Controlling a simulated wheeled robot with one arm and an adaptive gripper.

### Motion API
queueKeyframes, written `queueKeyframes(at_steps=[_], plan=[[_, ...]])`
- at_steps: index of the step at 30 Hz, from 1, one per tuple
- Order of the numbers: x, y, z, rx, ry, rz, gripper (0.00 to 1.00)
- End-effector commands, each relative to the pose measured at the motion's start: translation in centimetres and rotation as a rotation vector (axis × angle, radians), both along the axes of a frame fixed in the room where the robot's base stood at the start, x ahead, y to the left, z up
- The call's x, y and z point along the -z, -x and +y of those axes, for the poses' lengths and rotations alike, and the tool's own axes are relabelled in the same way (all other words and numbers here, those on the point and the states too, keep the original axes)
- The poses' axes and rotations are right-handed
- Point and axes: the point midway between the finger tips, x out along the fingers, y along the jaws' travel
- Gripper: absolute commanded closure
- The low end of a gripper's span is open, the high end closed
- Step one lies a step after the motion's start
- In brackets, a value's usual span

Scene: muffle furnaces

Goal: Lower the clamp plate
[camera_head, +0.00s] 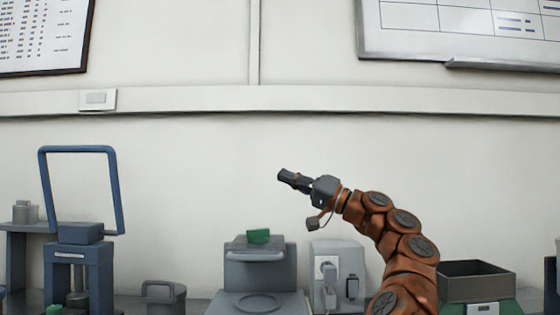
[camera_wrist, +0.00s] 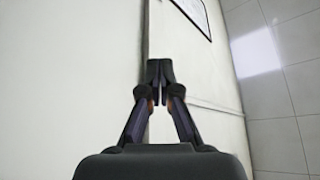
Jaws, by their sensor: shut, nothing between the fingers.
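A grey machine (camera_head: 258,303) stands at the bottom centre of the head view, with a round ring on its flat top. A grey plate (camera_head: 258,270) stands raised at its back, with a green block (camera_head: 258,236) on its upper edge; this looks like the clamp plate. My gripper (camera_head: 285,176) is in the air above and slightly right of the machine, pointing left, apart from everything. In the wrist view my gripper (camera_wrist: 159,70) has its fingertips together and empty, with only wall behind them. The machine is outside the wrist view.
A blue press (camera_head: 78,262) with a tall looped frame stands at the left. A grey lidded pot (camera_head: 162,297) is beside it. A green-fronted open bin (camera_head: 477,283) is at the right. Air above the machine is clear.

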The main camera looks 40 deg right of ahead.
Motion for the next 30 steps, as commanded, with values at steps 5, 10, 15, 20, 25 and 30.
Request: queueKeyframes(at_steps=[5, 10, 15, 20, 25, 30], plan=[[-1.4, -0.9, -1.3, 0.01, -0.044, 0.064, 1.0], [-2.0, -1.9, -2.3, 0.015, -0.086, 0.121, 1.0], [-2.6, -2.9, -3.3, 0.015, -0.129, 0.175, 1.0], [-3.0, -3.9, -4.0, 0.015, -0.168, 0.227, 1.0], [-3.2, -5.2, -4.8, 0.014, -0.207, 0.284, 1.0], [-3.6, -6.1, -5.6, 0.013, -0.248, 0.335, 1.0]])
